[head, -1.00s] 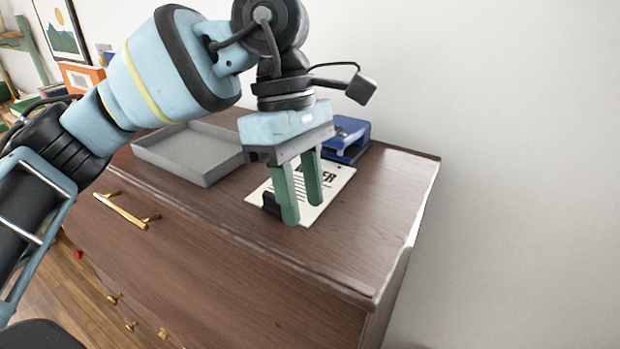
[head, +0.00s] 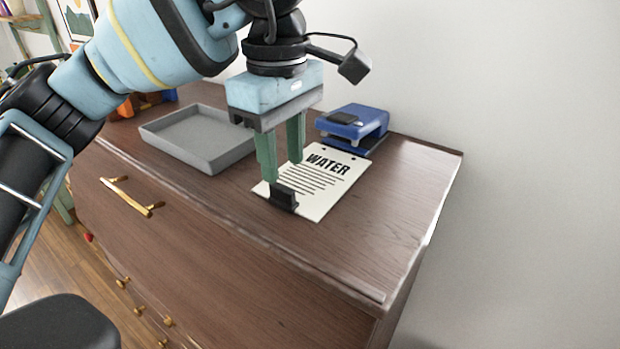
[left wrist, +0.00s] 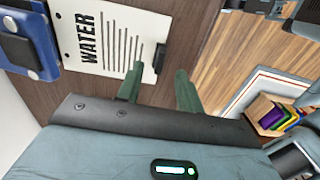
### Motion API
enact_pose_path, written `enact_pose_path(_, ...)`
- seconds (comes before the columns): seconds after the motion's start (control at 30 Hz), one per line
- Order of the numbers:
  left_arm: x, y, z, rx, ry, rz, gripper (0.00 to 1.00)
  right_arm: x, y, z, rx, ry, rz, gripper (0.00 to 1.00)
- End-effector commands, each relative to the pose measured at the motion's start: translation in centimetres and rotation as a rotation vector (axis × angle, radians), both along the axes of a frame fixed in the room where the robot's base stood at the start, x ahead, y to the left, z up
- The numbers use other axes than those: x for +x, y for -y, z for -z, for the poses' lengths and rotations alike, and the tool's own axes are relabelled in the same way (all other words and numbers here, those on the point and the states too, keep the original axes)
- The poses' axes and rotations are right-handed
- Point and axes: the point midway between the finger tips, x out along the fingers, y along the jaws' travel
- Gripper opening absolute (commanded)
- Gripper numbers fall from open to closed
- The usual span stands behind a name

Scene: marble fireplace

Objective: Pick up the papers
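The papers (head: 325,182) are white sheets headed "WATER" lying on the brown dresser top, with a black clip (head: 283,197) at their near left edge. They also show in the left wrist view (left wrist: 100,35), with the clip (left wrist: 160,60) at their edge. My left gripper (head: 282,170) hangs over the left part of the papers, its green fingers apart with nothing between them. In the left wrist view, the fingers (left wrist: 158,80) are apart beside the clip. I cannot tell whether they touch the papers. My right gripper is not in view.
A blue hole punch (head: 352,124) stands just behind the papers, close to their far edge. An empty grey tray (head: 200,150) sits to the left on the dresser (head: 385,225). The dresser top to the right is clear. A white wall is behind.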

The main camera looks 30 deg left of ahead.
Motion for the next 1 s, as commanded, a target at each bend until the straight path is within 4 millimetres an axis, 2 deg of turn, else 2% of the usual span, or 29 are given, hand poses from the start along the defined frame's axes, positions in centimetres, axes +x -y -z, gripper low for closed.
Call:
enact_pose_path(0.3, -0.1, -0.5, 4.1, 0.000, -0.002, -0.001, 0.37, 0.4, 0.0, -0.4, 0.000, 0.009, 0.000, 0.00)
enact_pose_path(0.63, -0.1, -0.4, 4.8, -0.002, -0.001, -0.002, 0.37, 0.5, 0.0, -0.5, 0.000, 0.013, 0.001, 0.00)
enact_pose_path(0.9, 0.0, -0.4, 4.8, -0.002, -0.001, -0.002, 0.03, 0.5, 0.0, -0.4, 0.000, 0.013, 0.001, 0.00)
enact_pose_path(1.0, -0.1, -0.4, 4.8, -0.002, -0.001, -0.002, 0.00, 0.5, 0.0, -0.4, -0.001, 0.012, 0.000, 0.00)
